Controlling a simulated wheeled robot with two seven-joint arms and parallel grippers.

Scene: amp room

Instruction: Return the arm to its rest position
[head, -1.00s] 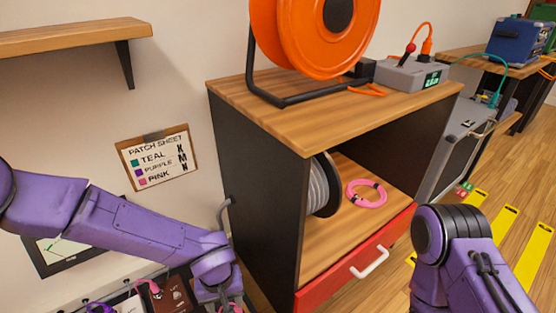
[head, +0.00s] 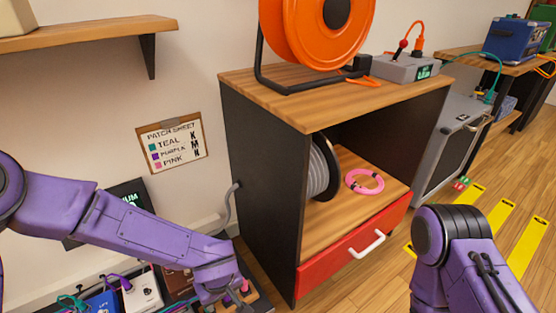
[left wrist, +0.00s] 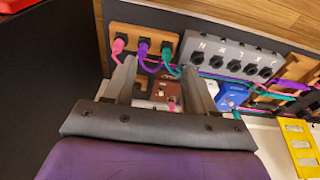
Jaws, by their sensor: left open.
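My left arm (head: 120,215) is purple and reaches in from the left, down towards the pedals at the bottom of the head view. My left gripper (left wrist: 160,80) is open, with two grey fingers apart and nothing seen between the tips. In the left wrist view, its fingers point towards a wooden block (left wrist: 119,30) holding pink, purple and teal plugs. I cannot tell whether the fingers touch anything. My right arm (head: 470,260) stands at the lower right in the head view; its gripper is out of view.
A black cabinet (head: 262,190) with a red drawer (head: 335,262) stands right of my left arm. A pink cable coil (head: 364,181) lies on its shelf. A blue pedal (left wrist: 230,97) and a grey jack strip (left wrist: 215,52) are near the left gripper.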

